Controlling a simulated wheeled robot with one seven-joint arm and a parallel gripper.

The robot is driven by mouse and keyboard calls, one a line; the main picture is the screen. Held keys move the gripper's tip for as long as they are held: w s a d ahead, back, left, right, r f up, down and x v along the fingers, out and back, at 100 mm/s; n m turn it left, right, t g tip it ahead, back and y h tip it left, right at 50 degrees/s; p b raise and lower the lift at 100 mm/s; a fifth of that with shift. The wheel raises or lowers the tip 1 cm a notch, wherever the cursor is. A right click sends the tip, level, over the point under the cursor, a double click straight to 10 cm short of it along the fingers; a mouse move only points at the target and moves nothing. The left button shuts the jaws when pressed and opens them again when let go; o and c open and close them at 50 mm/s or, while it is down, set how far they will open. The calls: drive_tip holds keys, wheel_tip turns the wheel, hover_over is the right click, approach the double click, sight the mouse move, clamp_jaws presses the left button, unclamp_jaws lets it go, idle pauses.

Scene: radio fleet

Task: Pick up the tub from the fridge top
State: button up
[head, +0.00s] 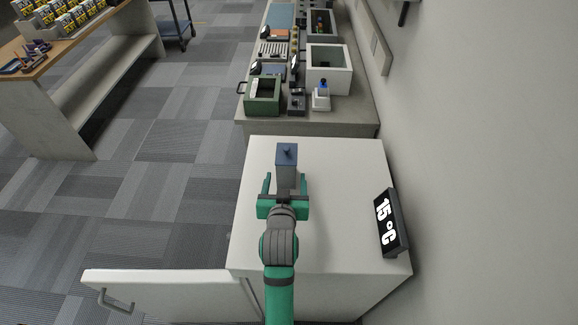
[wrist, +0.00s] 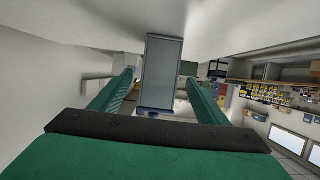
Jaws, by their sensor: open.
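The tub (head: 286,155) is a small upright container with a blue-grey lid and a small knob on top. It stands on the white fridge top (head: 340,165). My gripper (head: 286,183) is open, with one green finger to each side of the tub's near end in the head view. In the wrist view, the tub's grey side (wrist: 162,75) shows between and beyond the two fingers of my gripper (wrist: 160,85). I see gaps between the tub and the fingers there. The tub's lower part is partly hidden by my gripper in the head view.
A display reading 15 °C (head: 390,223) stands at the fridge top's right side, near the wall. The fridge door (head: 170,292) hangs open at the lower left. A counter (head: 330,122) with bins and devices lies beyond. A shelf unit (head: 90,85) stands far left.

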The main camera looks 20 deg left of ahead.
drive_tip(key=shift+w+a+f, duration=0.25)
drive_tip(key=shift+w+a, duration=0.1)
drive_tip(key=shift+w, duration=0.25)
drive_tip(key=shift+r+x, duration=0.2)
drive_tip(key=shift+x, duration=2.6)
drive_tip(key=shift+d, duration=0.15)
drive_tip(key=c, duration=1.3)
